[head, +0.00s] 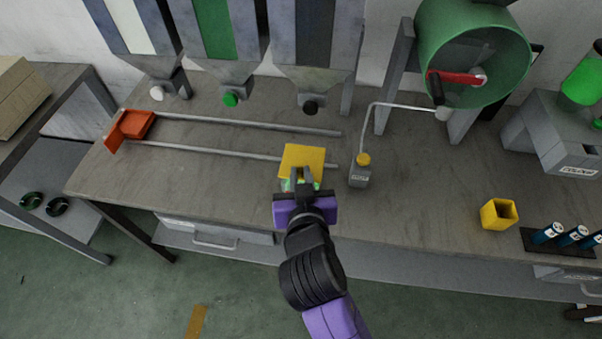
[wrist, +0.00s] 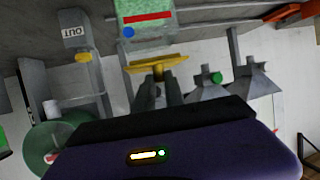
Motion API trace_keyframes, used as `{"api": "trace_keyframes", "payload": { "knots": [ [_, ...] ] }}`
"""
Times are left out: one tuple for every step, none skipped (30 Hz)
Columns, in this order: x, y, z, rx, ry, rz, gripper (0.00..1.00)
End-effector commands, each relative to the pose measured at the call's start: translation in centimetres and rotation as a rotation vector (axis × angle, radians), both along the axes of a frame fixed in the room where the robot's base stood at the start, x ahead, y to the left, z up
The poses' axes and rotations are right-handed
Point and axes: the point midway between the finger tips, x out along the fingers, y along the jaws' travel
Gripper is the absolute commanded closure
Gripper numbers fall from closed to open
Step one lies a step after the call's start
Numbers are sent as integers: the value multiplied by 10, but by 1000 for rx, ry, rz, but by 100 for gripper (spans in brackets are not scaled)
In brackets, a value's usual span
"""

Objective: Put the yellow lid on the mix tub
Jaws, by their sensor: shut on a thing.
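The yellow lid (head: 304,158) is a flat square plate, held in my gripper (head: 303,175) above the worktable. In the wrist view the lid (wrist: 168,62) shows nearly edge-on, slightly tilted, between the shut fingers of my gripper (wrist: 158,72). The mix tub (wrist: 145,32) is clear, with green contents, a red stripe and a blue dot. It lies just beyond the lid in the wrist view, which is seen upside down. In the head view the lid and gripper hide most of the tub. I cannot tell whether lid and tub touch.
Two rails (head: 235,124) run left to an orange block (head: 137,123). Hoppers and a green drum (head: 510,60) stand behind. An open yellow box (head: 497,216) sits further right.

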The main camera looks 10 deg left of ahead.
Motion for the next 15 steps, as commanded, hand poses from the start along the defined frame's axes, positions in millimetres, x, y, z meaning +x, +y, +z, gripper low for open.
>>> {"api": "trace_keyframes", "payload": {
  "knots": [
    [0,0,-5,0,0,0,100],
    [0,0,-7,0,0,0,100],
    [0,0,-9,0,0,0,100],
    [0,0,-11,0,0,0,100],
    [0,0,-12,0,0,0,100],
    [0,0,-14,0,0,0,100],
    [0,0,-16,0,0,0,100],
    [0,0,-18,0,0,0,100],
    [0,0,-20,0,0,0,100],
    [0,0,-22,0,0,0,100],
    [0,0,-23,0,0,0,100],
    [0,0,-25,0,1,0,100],
    [0,0,-27,0,1,0,100],
    [0,0,-28,0,1,0,100],
    [0,0,-29,0,1,0,100]
  ]
}}
